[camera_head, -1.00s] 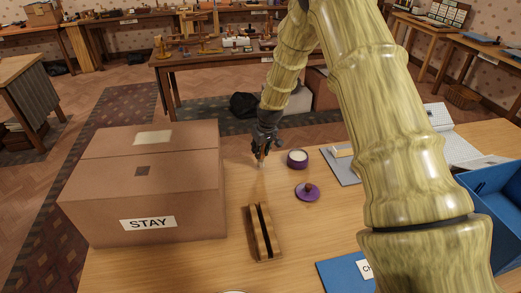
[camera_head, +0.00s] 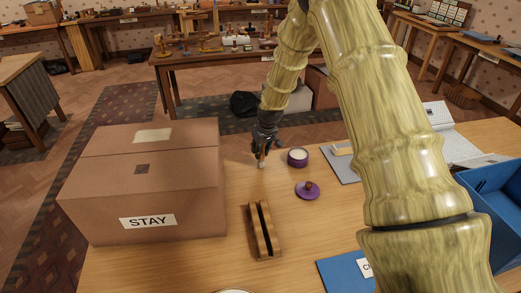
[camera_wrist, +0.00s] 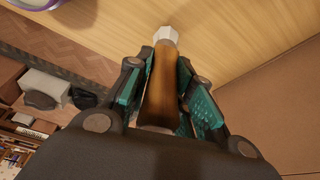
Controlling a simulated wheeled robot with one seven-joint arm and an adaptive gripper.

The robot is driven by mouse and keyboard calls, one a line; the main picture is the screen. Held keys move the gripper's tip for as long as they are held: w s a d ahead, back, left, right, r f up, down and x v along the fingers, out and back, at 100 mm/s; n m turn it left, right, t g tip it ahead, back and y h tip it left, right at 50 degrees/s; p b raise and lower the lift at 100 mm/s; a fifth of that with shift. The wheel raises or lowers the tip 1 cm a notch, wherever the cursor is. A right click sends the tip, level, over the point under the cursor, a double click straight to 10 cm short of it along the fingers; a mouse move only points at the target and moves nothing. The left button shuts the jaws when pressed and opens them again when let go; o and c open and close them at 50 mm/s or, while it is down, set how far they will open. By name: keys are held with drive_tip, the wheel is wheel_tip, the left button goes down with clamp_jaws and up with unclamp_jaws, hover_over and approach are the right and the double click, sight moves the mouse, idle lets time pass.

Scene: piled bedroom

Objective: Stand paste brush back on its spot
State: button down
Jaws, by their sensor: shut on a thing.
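The paste brush (camera_wrist: 160,85) has a brown wooden handle and a pale tip, seen between my finger pads in the wrist view. My gripper (camera_wrist: 158,92) is shut on its handle. In the head view, my gripper (camera_head: 262,148) holds the brush (camera_head: 262,160) over the far part of the table, right of the box and just left of a purple jar (camera_head: 297,157). The brush's tip is low, near the tabletop; I cannot tell whether it touches. No marked spot for the brush is clearly visible.
A large cardboard box marked STAY (camera_head: 140,200) stands at left. A purple lid (camera_head: 307,190) and a slotted wooden block (camera_head: 264,232) lie nearer. A grey mat (camera_head: 346,174), blue bin (camera_head: 490,215) and blue panel (camera_head: 340,277) are at right. Bare wood surrounds the brush.

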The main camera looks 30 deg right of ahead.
drive_tip(key=shift+f, duration=0.45)
drive_tip(key=c, duration=1.2)
unclamp_jaws()
drive_tip(key=shift+o, duration=0.2)
drive_tip(key=shift+r, duration=0.1)
drive_tip(key=p+v, duration=0.4)
drive_tip(key=v, duration=0.4)
idle(0.6)
